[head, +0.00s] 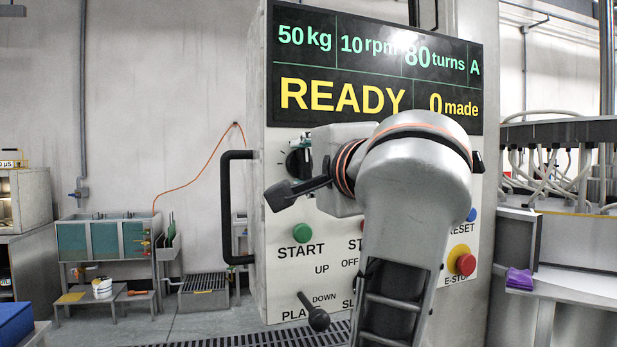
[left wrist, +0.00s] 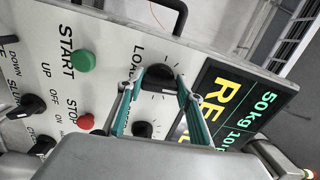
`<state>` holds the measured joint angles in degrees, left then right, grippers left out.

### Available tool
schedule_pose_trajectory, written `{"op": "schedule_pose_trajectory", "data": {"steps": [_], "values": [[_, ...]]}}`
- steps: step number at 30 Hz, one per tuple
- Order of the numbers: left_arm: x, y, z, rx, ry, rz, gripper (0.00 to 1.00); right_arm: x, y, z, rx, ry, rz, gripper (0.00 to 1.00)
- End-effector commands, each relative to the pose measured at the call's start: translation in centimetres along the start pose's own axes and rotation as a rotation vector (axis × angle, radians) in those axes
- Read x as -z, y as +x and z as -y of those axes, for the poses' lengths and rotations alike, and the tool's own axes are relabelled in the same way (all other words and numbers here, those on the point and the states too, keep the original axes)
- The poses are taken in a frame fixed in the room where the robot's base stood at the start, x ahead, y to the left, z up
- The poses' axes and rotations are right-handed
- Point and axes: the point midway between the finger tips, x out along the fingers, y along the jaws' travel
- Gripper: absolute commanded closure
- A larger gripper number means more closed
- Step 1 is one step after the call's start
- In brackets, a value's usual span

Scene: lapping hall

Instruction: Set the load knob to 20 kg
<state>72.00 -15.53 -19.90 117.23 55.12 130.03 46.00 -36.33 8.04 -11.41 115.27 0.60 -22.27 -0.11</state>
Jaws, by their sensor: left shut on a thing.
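The load knob (head: 296,163) is a black round dial on the front of the machine panel, partly hidden by my left arm in the head view. In the left wrist view the knob (left wrist: 158,76) sits by the partly covered word LOAD. My left gripper (left wrist: 158,86) has its teal fingers on either side of this knob and is shut on it. In the head view the gripper (head: 304,150) is mostly hidden behind my wrist. The display (head: 375,68) reads 50 kg, 10 rpm, 80 turns, A, READY and 0 made. My right gripper is not in view.
A second black knob (left wrist: 143,130) is close beside the load knob. The green START button (head: 302,233), a black lever (head: 316,316) and the red emergency stop (head: 466,263) are lower on the panel. A black handle (head: 228,208) juts out at the panel's left edge.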

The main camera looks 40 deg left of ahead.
Motion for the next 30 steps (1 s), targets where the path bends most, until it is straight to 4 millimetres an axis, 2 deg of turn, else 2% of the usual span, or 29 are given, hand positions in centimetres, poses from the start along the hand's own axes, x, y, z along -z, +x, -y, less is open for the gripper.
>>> {"op": "schedule_pose_trajectory", "data": {"steps": [6, 10, 18, 26, 30], "values": [[0.1, 0.1, -0.4, -0.001, -0.204, 0.001, 0.86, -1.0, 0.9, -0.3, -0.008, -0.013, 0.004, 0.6], [0.1, 0.1, -0.4, 0.0, -0.327, 0.001, 0.86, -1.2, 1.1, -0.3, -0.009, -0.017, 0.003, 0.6], [0.1, 0.1, -0.3, 0.0, -0.584, 0.0, 0.86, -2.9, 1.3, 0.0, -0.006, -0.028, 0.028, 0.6], [0.1, 0.1, -0.3, 0.001, -0.831, 0.0, 0.86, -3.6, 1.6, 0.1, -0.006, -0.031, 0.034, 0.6], [0.1, 0.1, -0.3, 0.002, -0.965, 0.001, 0.86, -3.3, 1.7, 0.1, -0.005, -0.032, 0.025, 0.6]]}}
